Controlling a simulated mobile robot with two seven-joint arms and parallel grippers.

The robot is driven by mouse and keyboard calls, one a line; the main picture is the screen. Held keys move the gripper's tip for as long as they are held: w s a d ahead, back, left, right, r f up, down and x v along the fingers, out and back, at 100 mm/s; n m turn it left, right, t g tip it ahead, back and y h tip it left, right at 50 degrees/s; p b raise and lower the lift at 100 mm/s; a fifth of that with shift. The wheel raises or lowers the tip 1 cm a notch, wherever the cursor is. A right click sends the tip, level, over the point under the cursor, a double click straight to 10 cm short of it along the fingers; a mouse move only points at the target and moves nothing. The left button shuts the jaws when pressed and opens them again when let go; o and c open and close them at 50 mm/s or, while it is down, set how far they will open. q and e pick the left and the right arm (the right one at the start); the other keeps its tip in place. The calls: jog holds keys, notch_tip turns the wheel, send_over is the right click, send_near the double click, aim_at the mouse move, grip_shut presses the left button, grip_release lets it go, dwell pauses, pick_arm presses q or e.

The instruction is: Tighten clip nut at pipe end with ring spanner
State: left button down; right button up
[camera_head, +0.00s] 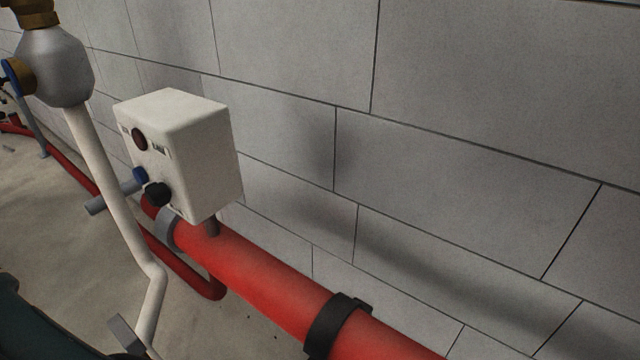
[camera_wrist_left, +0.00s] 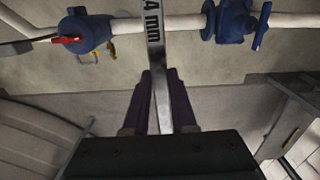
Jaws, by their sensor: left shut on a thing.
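In the left wrist view my left gripper (camera_wrist_left: 161,76) is shut on a flat steel spanner (camera_wrist_left: 153,35), whose shank runs up between the dark fingers and bears a size mark ending in "4 mm". The spanner's far end is cut off at the top of that view, so its ring is hidden. In the head view a thick red pipe (camera_head: 262,272) runs along the wall, with a black clip (camera_head: 332,326) around it at the bottom and a grey band (camera_head: 167,228) farther left. I cannot make out a clip nut. Neither gripper shows in the head view.
A white control box (camera_head: 190,150) stands above the red pipe beside the block wall (camera_head: 450,120). A white bent pipe (camera_head: 115,190) drops from a grey vessel (camera_head: 55,65) at left. The left wrist view shows a blue valve with red handle (camera_wrist_left: 82,32) and another blue valve (camera_wrist_left: 232,22).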

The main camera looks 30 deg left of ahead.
pick_arm(q)
jog(key=shift+d+r, duration=0.15)
jog(key=shift+d, duration=0.05)
jog(key=shift+d+r+p, duration=0.1)
jog(key=shift+r+p, duration=1.05)
jog(key=shift+p, duration=0.15)
jog(key=shift+r+p, duration=1.3)
